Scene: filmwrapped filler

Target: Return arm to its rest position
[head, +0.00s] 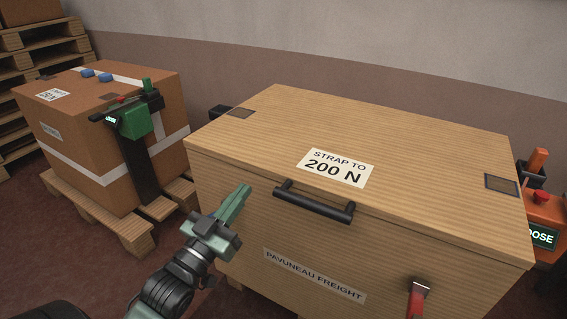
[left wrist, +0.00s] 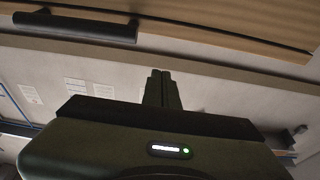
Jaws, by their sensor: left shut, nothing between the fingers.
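My left gripper (head: 238,195) is in the lower middle of the head view, in front of the large wooden crate (head: 225,165). Its fingers are together and hold nothing. It is left of the crate's black handle (head: 314,203), and I see no contact with it. In the left wrist view the gripper (left wrist: 161,75) points away from the camera with its fingers closed. The black handle (left wrist: 75,27) shows at the top left there, apart from the fingers. My right gripper is not in view.
A cardboard box (head: 85,120) stands on a pallet (head: 130,233) at left, with a green and black device (head: 135,122) at its corner. An orange unit (head: 546,212) stands right of the crate. A red-handled latch (head: 416,298) is on the crate front. Dark red floor (head: 75,265) shows at lower left.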

